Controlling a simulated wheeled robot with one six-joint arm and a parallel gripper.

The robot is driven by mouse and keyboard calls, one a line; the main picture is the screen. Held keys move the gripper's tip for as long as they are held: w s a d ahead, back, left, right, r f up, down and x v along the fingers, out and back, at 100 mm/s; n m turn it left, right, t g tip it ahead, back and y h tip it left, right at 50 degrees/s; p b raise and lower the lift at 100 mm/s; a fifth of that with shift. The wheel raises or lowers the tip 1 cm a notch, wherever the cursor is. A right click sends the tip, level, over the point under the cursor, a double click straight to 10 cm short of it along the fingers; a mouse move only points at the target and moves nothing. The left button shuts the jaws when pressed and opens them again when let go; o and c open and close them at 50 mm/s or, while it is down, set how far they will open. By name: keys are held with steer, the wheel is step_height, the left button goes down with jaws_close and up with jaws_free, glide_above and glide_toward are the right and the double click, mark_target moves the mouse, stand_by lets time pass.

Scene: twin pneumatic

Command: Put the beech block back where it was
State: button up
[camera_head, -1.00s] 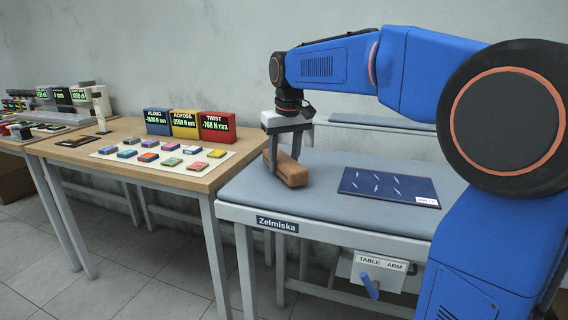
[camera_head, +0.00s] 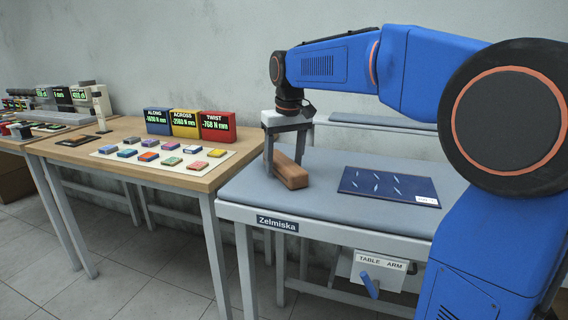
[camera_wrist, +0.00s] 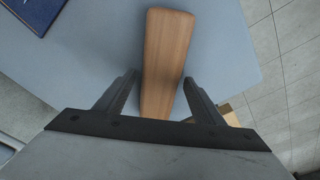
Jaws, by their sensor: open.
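The beech block (camera_head: 291,173) is a long brown wooden bar lying on the grey padded table top (camera_head: 322,195), near its left edge. My gripper (camera_head: 284,161) is pointed down over the block, its fingers low around it. In the wrist view the block (camera_wrist: 165,60) runs between the two open fingers of my gripper (camera_wrist: 158,92), with a gap on each side. The block's near end is hidden behind the gripper body in that view.
A dark blue mat with white marks (camera_head: 388,186) lies right of the block. A wooden table (camera_head: 120,140) at left holds a pale sheet with several coloured tiles and three displays, ALONG (camera_head: 158,121), ACROSS (camera_head: 184,123) and TWIST (camera_head: 217,126). A TABLE ARM sign (camera_head: 380,262) hangs below the padded table.

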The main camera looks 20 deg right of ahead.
mark_target(287, 163)
step_height(287, 163, up, 11)
steer(key=s, duration=0.1)
steer(key=shift+s, duration=0.35)
steer(key=shift+d+r, duration=0.1)
